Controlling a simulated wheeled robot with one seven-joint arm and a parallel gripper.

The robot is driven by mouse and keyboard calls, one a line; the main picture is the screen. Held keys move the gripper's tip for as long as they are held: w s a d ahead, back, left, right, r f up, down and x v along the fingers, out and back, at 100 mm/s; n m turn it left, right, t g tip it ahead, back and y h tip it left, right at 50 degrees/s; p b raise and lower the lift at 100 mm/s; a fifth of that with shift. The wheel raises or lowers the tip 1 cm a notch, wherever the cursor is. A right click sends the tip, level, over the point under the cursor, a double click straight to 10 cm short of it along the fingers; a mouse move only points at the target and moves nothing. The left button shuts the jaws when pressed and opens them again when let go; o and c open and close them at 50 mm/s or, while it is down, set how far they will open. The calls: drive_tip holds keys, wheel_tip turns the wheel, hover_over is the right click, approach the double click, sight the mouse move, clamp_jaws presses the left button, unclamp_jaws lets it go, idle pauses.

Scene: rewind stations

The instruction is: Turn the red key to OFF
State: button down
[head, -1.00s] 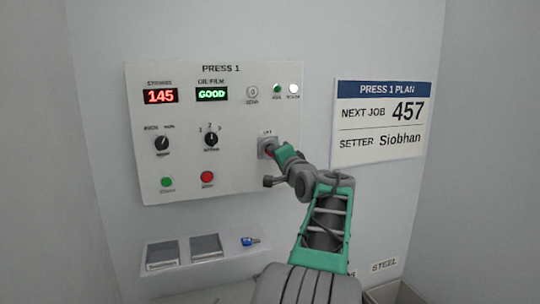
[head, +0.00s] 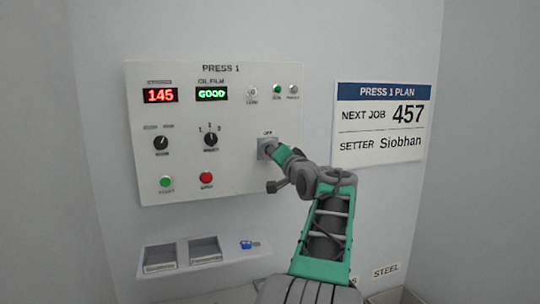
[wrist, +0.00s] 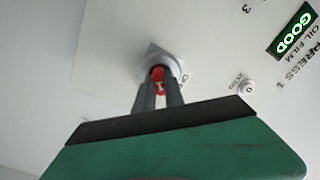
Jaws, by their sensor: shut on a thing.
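The red key (wrist: 158,76) sits in a grey switch block on the press panel, and in the wrist view it shows between my two fingers. My gripper (wrist: 160,88) is shut on it, with the fingers against the panel's switch. In the head view the switch block (head: 267,148) is at the panel's lower right, under a small label that reads OFF. My gripper (head: 274,150) meets the block there, and my fingers and hand hide the key. The key's exact angle is hard to tell.
The PRESS 1 panel (head: 230,120) carries a red 145 display, a green GOOD display, two black knobs, a green button (head: 166,182) and a red button (head: 206,178). A shelf below holds two trays and a blue key (head: 249,244). A plan sign (head: 384,125) hangs at the right.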

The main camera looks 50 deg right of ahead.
drive_tip(key=shift+d+f+n+b, duration=0.1)
drive_tip(key=shift+f+n+b, duration=0.05)
drive_tip(key=shift+n+b, duration=2)
drive_tip(key=shift+n+p, duration=0.4)
drive_tip(key=shift+n, duration=0.05)
drive_tip(key=n+b, duration=0.3)
drive_tip(key=n, duration=0.2)
drive_tip(key=shift+n+b, duration=0.4)
drive_tip(key=c, duration=1.3)
unclamp_jaws()
drive_tip(key=shift+s, duration=0.1)
drive_tip(key=shift+c, duration=0.2)
